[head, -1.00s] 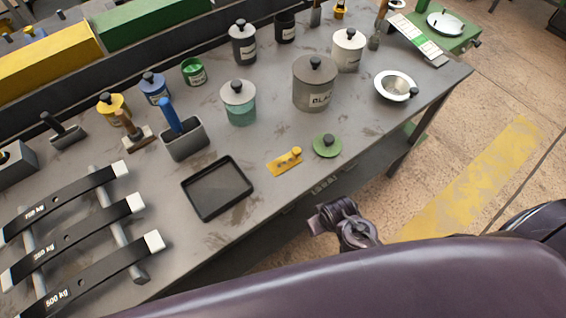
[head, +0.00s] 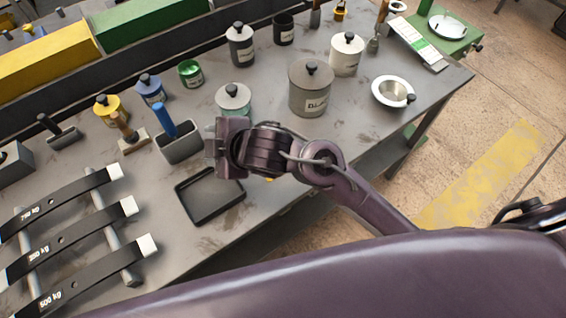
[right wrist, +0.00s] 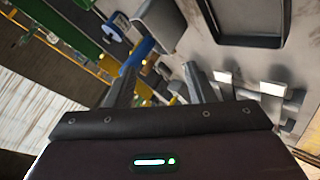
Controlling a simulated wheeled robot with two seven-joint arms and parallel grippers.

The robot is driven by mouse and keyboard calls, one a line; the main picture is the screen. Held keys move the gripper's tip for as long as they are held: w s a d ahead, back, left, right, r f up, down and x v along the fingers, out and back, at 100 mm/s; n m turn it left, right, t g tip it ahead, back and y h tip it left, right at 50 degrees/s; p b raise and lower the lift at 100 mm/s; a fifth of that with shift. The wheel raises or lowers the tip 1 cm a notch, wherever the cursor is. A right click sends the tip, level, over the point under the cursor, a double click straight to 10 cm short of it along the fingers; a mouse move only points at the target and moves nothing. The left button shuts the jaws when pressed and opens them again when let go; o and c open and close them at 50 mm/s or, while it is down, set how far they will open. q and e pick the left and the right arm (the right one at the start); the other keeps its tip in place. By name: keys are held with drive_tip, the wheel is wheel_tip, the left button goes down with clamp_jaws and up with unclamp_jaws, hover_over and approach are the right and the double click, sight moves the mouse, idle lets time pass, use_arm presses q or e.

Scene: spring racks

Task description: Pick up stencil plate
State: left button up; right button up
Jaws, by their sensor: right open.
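The yellow plate with a small knob, which looks like the stencil plate, lay near the table's front edge in the earlier head view. It is now hidden behind my right arm. My right gripper (head: 213,148) is over the table, just above the black tray and beside the grey holder. In the right wrist view its two fingers (right wrist: 162,82) are apart with nothing between them. My left gripper is not in view.
A black tray (head: 180,187) lies below the gripper. A grey holder (head: 181,147) with a blue handle (head: 165,118) stands left of it. A teal jar (head: 234,98) and a grey canister (head: 310,90) stand behind. Black weighted bars (head: 80,237) lie at the left.

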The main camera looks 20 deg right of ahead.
drive_tip(key=s+a+f+n+g+y, duration=0.1)
drive_tip(key=s+a+n+g+y, duration=0.15)
drive_tip(key=a+n, duration=0.75)
drive_tip(key=w+d+f+n+g+h, duration=0.1)
drive_tip(key=d+f+n+g+h, duration=0.1)
drive_tip(key=d, duration=0.7)
drive_tip(key=w+d+f+n+g+h, duration=0.1)
drive_tip(key=d+n+h, duration=0.3)
drive_tip(key=d, duration=0.5)
drive_tip(key=w+d+f+n+g+h, duration=0.2)
drive_tip(key=d+n, duration=0.4)
drive_tip(key=d, duration=0.3)
drive_tip(key=shift+w+f+g+h, duration=0.3)
drive_tip(key=shift+g+h, duration=0.05)
drive_tip(key=shift+h, duration=0.1)
drive_tip(key=shift+d+f, duration=0.2)
drive_tip(key=shift+f, duration=0.05)
wheel_tip(320, 180, down, 6)
drive_tip(key=p, duration=0.3)
drive_tip(key=shift+f, duration=0.55)
